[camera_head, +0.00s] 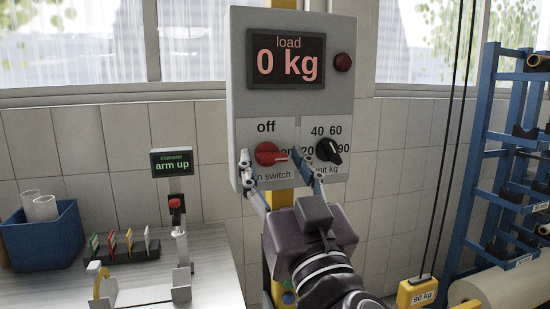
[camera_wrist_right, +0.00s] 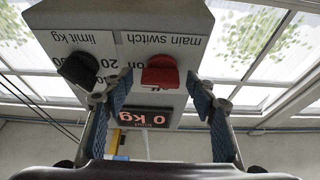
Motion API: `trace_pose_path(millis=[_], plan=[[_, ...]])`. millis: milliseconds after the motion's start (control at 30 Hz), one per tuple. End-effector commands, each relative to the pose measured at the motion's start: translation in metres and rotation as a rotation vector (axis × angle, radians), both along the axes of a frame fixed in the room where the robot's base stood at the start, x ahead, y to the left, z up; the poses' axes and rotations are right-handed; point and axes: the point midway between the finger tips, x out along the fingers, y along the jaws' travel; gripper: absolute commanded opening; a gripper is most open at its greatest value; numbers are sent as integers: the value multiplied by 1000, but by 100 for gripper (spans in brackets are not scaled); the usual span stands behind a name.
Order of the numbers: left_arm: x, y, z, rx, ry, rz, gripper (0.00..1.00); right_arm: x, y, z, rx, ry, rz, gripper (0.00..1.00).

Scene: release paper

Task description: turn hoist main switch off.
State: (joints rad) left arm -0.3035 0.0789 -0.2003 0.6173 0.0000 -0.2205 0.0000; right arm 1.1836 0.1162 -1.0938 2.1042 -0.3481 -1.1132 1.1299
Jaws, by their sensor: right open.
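My right gripper (camera_head: 281,172) is open in front of the box, one finger at each side of the red knob. In the right wrist view, upside down, the red knob (camera_wrist_right: 160,76) lies between the open fingers (camera_wrist_right: 157,90), with gaps on both sides. My left gripper is in no view.
A black limit knob (camera_head: 328,150) sits close right of the right finger. The display (camera_head: 286,60) reads 0 kg, beside a dark red lamp (camera_head: 343,62). A bench with a blue bin (camera_head: 42,240) stands left; a blue rack (camera_head: 470,190) and yellow 90 kg block (camera_head: 418,292) are right.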

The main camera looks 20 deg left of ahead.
Motion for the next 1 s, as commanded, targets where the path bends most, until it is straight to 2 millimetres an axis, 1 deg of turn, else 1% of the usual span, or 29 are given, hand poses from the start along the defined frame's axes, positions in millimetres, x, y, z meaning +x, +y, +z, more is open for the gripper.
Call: trace_pose_path(millis=[200,567,833,1000], plan=[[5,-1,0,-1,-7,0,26,0,0,0,0,-1,1,51],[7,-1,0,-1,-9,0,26,0,0,0,0,0,0,11],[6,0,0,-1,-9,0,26,0,-1,0,-19,-13,-1,10],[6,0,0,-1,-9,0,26,1,-1,0,-76,-51,0,10]])
